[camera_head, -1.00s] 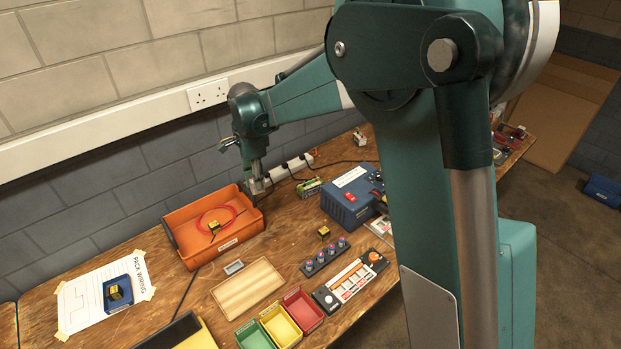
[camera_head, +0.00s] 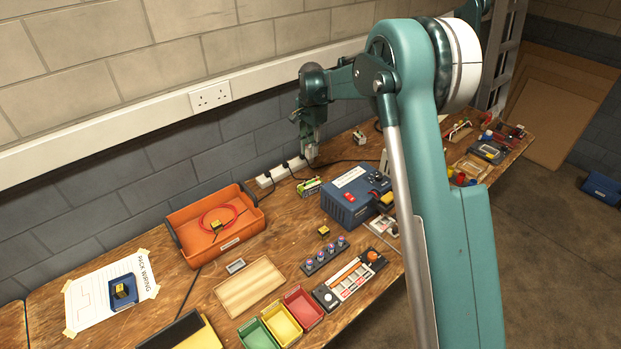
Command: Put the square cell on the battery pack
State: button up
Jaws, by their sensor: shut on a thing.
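My gripper (camera_head: 311,158) hangs above the back of the bench, near the right end of the white power strip. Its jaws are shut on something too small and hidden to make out. A blue holder (camera_head: 124,299) with a yellow and black block in it lies on the "PACK WIRING" sheet at the front left; it may be the battery pack. Similar yellow and black blocks are on the bench (camera_head: 323,231), in the orange bin (camera_head: 216,226) and at the blue box (camera_head: 386,202). I cannot tell which is the square cell.
The orange bin (camera_head: 190,257) holds a red cable. The power strip (camera_head: 265,181), a green and white block (camera_head: 310,187) and the blue box (camera_head: 340,207) stand near my gripper. A wooden board (camera_head: 249,286) and small coloured trays (camera_head: 303,305) are in front.

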send_over(311, 183)
jog(key=shift+f, duration=2.1)
jog(key=shift+f, duration=0.1)
jog(key=shift+a+f+b, duration=0.1)
jog(key=shift+f+b, duration=0.25)
jog(key=shift+f, duration=2.7)
jog(key=shift+f, duration=0.1)
jog(key=shift+f, duration=1.75)
jog(key=shift+f+b, duration=0.15)
jog(key=shift+b, duration=0.2)
jog(key=o, duration=1)
